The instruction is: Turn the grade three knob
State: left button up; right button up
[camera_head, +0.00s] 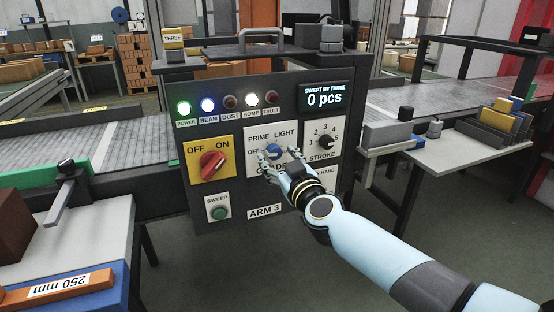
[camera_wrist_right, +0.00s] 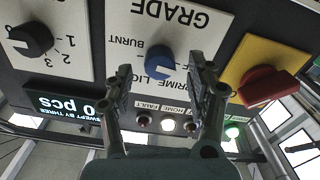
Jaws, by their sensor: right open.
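The grade knob is a blue dial (camera_head: 274,151) on a white plate marked PRIME, LIGHT and GRADE, in the middle of the grey control panel (camera_head: 240,85). My right gripper (camera_head: 279,157) is open in front of it, one finger to each side, and partly hides the plate's lower lettering. In the upside-down right wrist view, the blue knob (camera_wrist_right: 159,61) shows between and just beyond the open fingertips (camera_wrist_right: 160,72). No contact is visible. A BURNT mark also shows on the plate there. The knob's exact pointer setting is hard to read. My left gripper is not in view.
A red OFF/ON switch (camera_head: 212,164) is left of the knob, a black STROKE dial (camera_head: 325,142) right. A green SWEEP button (camera_head: 219,213) sits below. The display (camera_head: 325,99) reads 0 pcs. Conveyors (camera_head: 130,145) flank the panel.

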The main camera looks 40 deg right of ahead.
jog(key=shift+w+d, duration=0.15)
jog(key=shift+w, duration=0.55)
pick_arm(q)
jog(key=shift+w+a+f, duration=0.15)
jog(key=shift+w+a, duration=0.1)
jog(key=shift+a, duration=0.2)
pick_arm(e)
jog(key=shift+w, duration=0.1)
jog(key=c, duration=1.1)
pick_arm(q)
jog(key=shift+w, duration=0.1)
pick_arm(e)
jog(key=shift+c, duration=0.2)
